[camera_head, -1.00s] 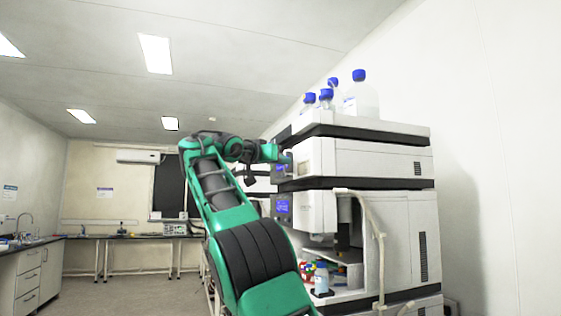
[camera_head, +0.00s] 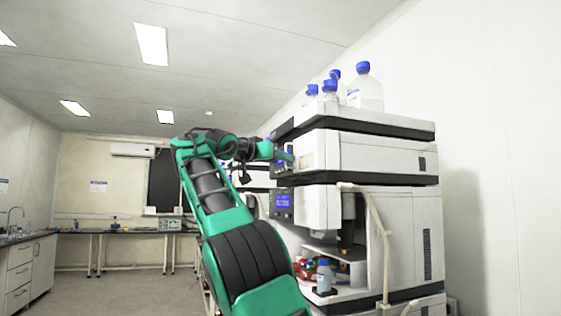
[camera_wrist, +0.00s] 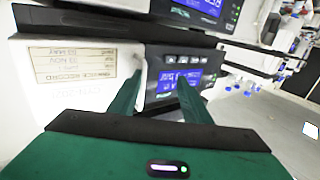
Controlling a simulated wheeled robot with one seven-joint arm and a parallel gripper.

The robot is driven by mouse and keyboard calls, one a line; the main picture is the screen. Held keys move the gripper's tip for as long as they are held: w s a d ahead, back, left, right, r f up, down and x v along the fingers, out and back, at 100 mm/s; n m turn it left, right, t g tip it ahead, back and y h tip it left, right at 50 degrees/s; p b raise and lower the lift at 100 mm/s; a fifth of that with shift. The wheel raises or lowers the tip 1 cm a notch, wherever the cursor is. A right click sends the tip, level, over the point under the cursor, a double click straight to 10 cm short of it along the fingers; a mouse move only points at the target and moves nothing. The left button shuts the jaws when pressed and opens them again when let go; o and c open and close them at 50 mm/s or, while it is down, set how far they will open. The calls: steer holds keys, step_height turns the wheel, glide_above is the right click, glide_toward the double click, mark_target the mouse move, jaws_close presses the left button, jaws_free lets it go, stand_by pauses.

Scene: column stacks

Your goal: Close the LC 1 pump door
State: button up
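The LC stack is at the right in the head view. Its upper unit has a pale front panel (camera_head: 310,152), seemingly the pump door, beside a dark control panel (camera_head: 283,155). In the wrist view the pale panel (camera_wrist: 72,82) carries a paper label with upside-down text, and the control panel (camera_wrist: 176,72) has a lit blue display. My gripper (camera_wrist: 160,72) has two green fingers, apart and empty, pointing at the boundary between both panels. Contact cannot be told. In the head view the arm partly hides the left side. I cannot tell how far the door stands ajar.
Blue-capped bottles (camera_head: 363,88) stand on top of the stack. A lower unit with a blue display (camera_head: 282,202) is beneath, with an open bay holding a small bottle (camera_head: 323,277). A tube (camera_head: 376,230) runs down its side. Open floor (camera_head: 120,285) lies left.

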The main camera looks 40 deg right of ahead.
steer(key=shift+s+a+r, duration=0.1)
steer(key=shift+s+r, duration=0.25)
steer(key=shift+r, duration=0.05)
steer(key=shift+c, duration=0.2)
steer(key=shift+s, duration=0.1)
steer(key=v, duration=1)
steer(key=shift+a, duration=0.3)
steer(key=shift+s, duration=0.1)
